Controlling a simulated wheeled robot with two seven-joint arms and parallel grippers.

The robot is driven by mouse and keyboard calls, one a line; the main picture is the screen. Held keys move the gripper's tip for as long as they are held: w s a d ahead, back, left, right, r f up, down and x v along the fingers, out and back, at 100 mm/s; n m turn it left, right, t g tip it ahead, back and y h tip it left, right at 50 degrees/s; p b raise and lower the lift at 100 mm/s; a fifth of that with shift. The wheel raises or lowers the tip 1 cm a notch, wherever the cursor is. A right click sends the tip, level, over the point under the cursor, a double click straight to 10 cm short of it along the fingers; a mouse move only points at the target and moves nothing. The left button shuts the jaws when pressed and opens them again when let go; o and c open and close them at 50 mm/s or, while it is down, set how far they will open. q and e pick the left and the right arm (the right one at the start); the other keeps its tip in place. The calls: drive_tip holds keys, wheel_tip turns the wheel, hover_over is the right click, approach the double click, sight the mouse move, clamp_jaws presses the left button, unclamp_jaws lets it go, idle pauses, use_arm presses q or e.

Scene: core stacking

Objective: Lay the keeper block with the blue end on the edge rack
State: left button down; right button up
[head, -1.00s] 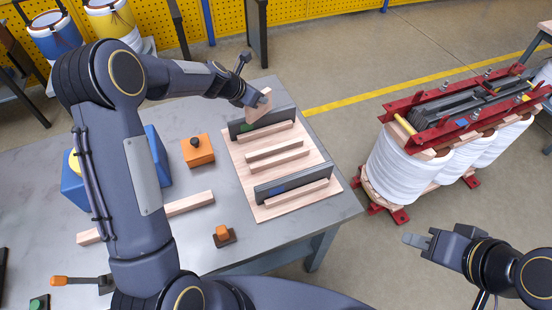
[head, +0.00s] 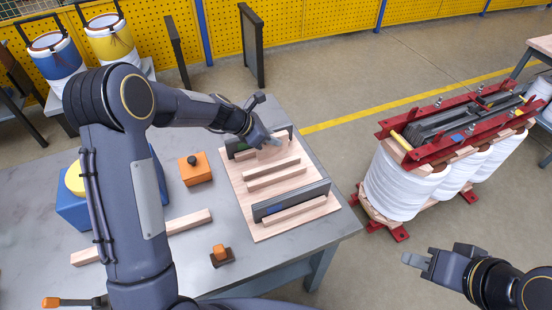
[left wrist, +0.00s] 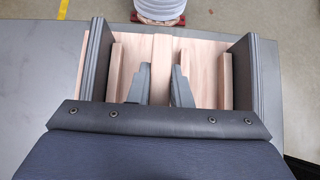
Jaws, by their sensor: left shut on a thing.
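My left gripper (head: 270,143) is shut on a plain wooden block (head: 270,153) over the far part of the wooden edge rack (head: 243,203). In the left wrist view the block (left wrist: 161,58) lies between the two fingers (left wrist: 159,88). No blue end shows on the block, and the fingers hide part of it. I cannot tell whether it touches the rack. The rack has wooden strips and two upright dark grey plates, one with a green mark (head: 240,147) and one with a blue mark (head: 273,209). My right gripper (head: 416,260) is off the table at the lower right, empty.
An orange block (head: 195,170), a small orange-topped piece (head: 220,254), a long wooden bar (head: 185,222) and a blue bin (head: 75,208) are on the grey table (head: 190,137). A red-framed coil assembly (head: 405,180) stands on the floor at right.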

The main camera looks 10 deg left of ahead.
sight(275, 149)
use_arm(q)
drive_tip(key=s+f, duration=0.1)
drive_tip(key=d+f, duration=0.1)
drive_tip(key=shift+s+d+f, duration=0.1)
drive_tip(key=shift+s+f, duration=0.25)
drive_tip(key=f, duration=0.3)
drive_tip(key=shift+s+d+f+b, duration=0.15)
drive_tip(key=shift+s+d+b, duration=0.1)
drive_tip(key=shift+s+b, duration=0.1)
drive_tip(key=shift+f, duration=0.3)
drive_tip(key=shift+f, duration=0.1)
drive_tip(key=c, duration=1.3)
unclamp_jaws()
